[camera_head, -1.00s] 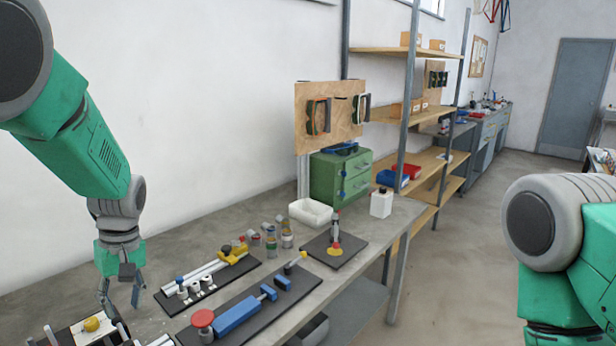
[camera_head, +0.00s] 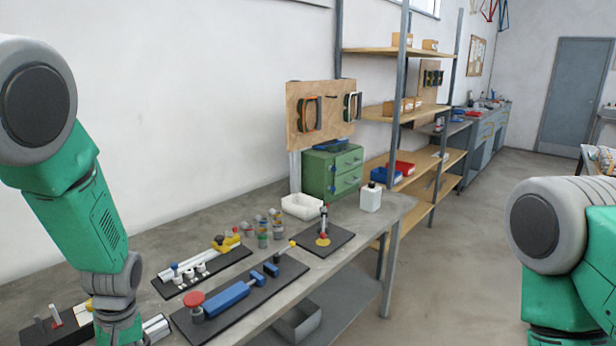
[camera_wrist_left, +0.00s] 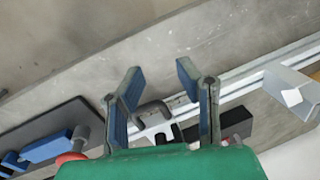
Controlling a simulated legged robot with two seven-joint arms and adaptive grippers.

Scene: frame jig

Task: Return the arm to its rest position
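My left arm (camera_head: 92,215) comes in from the left in the head view, and its gripper is below the picture edge there. In the left wrist view my left gripper (camera_wrist_left: 158,82) is open, its two blue-padded fingers apart with nothing held between them. Beyond the fingers lie a grey notched clamp piece (camera_wrist_left: 155,118) and a silver rail (camera_wrist_left: 245,80); I cannot tell how far below the fingertips they are. My right arm (camera_head: 565,250) shows at the right edge of the head view, but its gripper is out of view.
The workbench (camera_head: 255,207) carries a blue toggle fixture (camera_head: 228,297) on a black plate, a rail jig (camera_head: 200,268), several small cans, a white tray (camera_head: 303,206), a white bottle (camera_head: 370,197) and a green drawer cabinet (camera_head: 331,170). Shelving (camera_head: 402,110) stands behind. Floor right of the bench is clear.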

